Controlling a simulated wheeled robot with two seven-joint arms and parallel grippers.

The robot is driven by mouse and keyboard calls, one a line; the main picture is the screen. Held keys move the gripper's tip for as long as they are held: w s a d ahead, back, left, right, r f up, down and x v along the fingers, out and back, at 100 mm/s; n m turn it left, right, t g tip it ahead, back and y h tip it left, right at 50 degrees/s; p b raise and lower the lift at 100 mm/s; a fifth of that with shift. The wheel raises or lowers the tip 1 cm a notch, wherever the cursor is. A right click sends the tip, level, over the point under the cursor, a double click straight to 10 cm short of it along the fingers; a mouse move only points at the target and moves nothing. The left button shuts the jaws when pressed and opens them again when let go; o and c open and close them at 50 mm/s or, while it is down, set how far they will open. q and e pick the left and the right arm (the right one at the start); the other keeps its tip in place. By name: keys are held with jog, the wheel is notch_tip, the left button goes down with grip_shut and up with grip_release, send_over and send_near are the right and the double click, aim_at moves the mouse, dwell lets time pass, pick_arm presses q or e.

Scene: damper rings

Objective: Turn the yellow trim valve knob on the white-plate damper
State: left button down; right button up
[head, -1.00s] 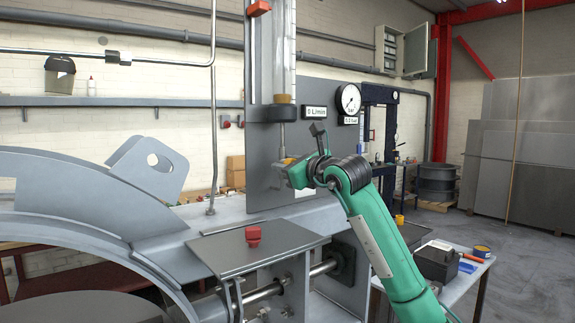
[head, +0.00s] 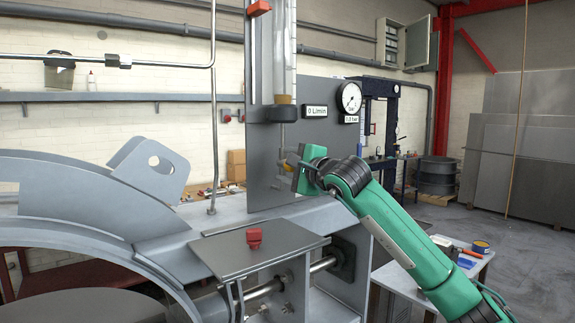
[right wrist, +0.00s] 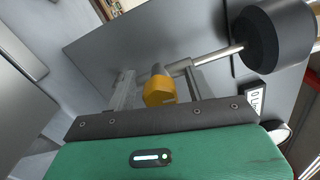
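The yellow knob (right wrist: 158,90) sits on a metal stem in front of the grey panel, near the middle of the right wrist view. My right gripper (right wrist: 160,85) is open, with one grey finger on each side of the knob. Gaps show between the knob and both fingers, so it does not look gripped. I cannot make out which part is the white plate of the damper. My left gripper is in neither view.
The grey panel (head: 265,180) stands behind the knob, with a clear flow tube, an "0 L/min" label (head: 314,111) and a round gauge (head: 349,97). A red knob (head: 254,238) sits on a grey plate below. A dark cylinder (right wrist: 262,40) is at the wrist view's upper right.

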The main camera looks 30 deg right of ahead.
jog(key=shift+s, duration=0.1)
dwell(0.3)
jog(key=shift+s+b, duration=0.35)
jog(key=shift+b, duration=0.05)
jog(key=shift+s+d+b, duration=0.1)
jog(key=shift+s+b, duration=0.2)
jog(key=shift+s, duration=0.2)
jog(key=s+b, duration=0.3)
jog(key=s, duration=0.3)
jog(key=shift+d, duration=0.25)
dwell(0.3)
